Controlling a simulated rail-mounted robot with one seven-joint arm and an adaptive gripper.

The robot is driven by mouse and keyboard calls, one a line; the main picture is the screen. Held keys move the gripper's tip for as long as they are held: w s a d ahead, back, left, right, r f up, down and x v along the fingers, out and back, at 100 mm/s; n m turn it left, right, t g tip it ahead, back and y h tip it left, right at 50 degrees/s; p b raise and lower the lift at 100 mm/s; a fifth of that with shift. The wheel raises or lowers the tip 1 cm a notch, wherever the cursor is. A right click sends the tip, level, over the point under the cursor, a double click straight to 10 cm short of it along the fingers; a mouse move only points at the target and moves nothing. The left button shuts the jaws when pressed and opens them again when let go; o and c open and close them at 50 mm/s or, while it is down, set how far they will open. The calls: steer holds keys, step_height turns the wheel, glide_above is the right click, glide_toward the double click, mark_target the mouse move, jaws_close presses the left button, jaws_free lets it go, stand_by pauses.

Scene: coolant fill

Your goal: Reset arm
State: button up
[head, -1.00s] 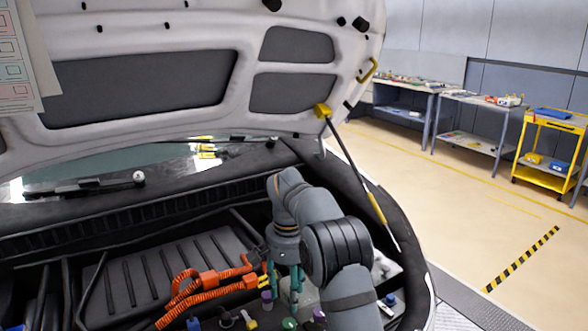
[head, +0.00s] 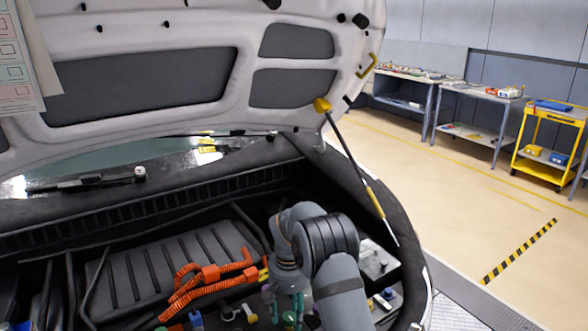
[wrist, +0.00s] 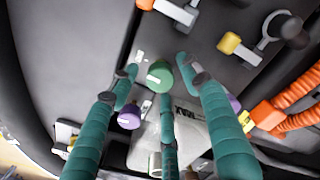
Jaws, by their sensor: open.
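My gripper (head: 286,305) is over the right front of the open engine bay. In the wrist view its teal fingers (wrist: 158,68) are spread apart with nothing between them that I can see held. A green cap (wrist: 160,75) shows between and beyond the fingertips, on a pale translucent tank (wrist: 190,132). I cannot tell how far the tips are from the cap. In the head view the green cap (head: 290,321) is partly hidden below my gripper. Two purple caps, one left (wrist: 129,120) and one right (wrist: 233,103), lie to either side.
The raised hood (head: 230,120) hangs over the bay, held by a strut (head: 362,183) right of my arm. Orange hoses (head: 195,288) run left of my gripper. Yellow-ended parts (wrist: 230,43) lie near. Workbenches (head: 480,90) and a yellow cart (head: 550,140) stand far off.

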mark_target(289, 315)
steer(key=n+p, duration=0.2)
steer(key=n, duration=0.2)
steer(key=shift+r, duration=0.2)
steer(key=n+p, duration=0.2)
steer(key=shift+n, duration=0.4)
steer(key=n+p, duration=0.5)
steer(key=n, duration=0.1)
step_height(289, 315, up, 2)
steer(key=shift+r+b, duration=0.1)
steer(key=shift+b, duration=0.6)
steer(key=shift+r, duration=0.65)
